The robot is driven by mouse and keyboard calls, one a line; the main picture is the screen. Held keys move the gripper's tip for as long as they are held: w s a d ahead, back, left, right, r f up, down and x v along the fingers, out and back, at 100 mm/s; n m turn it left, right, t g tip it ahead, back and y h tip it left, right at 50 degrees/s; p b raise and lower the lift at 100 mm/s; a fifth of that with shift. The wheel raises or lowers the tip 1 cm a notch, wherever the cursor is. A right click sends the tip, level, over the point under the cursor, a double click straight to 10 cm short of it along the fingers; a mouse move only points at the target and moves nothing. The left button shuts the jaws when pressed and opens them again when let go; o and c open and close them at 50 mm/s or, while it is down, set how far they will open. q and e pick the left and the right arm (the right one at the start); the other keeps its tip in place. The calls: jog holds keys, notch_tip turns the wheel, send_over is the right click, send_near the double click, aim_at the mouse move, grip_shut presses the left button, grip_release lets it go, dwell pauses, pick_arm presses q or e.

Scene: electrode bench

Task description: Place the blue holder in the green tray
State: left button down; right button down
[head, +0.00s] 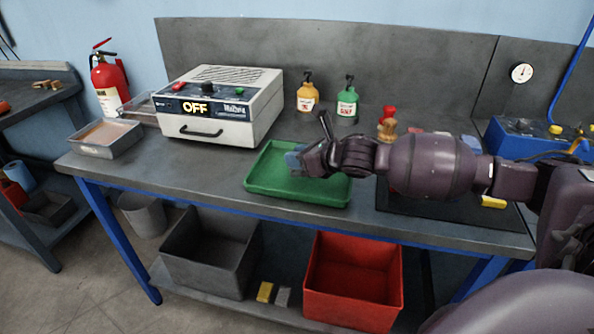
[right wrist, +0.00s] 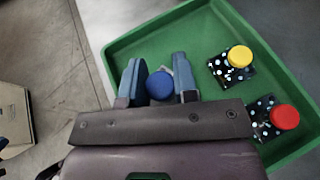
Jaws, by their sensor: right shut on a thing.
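The green tray (head: 262,188) lies on the bench. My right gripper (head: 292,160) is over it, and its hand and forearm cover part of the tray in the head view. In the right wrist view, my right gripper (right wrist: 158,82) is shut on the blue holder (right wrist: 160,86), whose round blue top shows between the two fingers. The blue holder is over the tray; whether it touches the floor cannot be told. A yellow-topped holder (right wrist: 239,57) and a red-topped holder (right wrist: 285,117), with dark speckled bases, sit in the green tray (right wrist: 140,44). My left gripper is not in view.
A white machine reading OFF (head: 222,108) stands to the tray's left, with a grey bin (head: 105,140) beyond it. Orange (head: 307,97) and green (head: 347,105) bottles stand behind. A dark mat (head: 440,212) lies right, with a yellow piece (head: 493,202) on it.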

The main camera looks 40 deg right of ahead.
jog(key=shift+f, duration=1.9)
jog(key=shift+f+b, duration=0.1)
jog(key=shift+b, duration=0.2)
jog(key=c, duration=1)
grip_release()
jog(key=shift+o, duration=0.6)
jog(key=shift+s, duration=0.1)
jog(key=p+v, duration=0.2)
jog(key=v, duration=0.8)
jog(key=shift+s+r, duration=0.1)
jog(key=shift+r, duration=0.1)
jog(key=shift+p+v, duration=0.35)
jog(key=shift+v, duration=0.45)
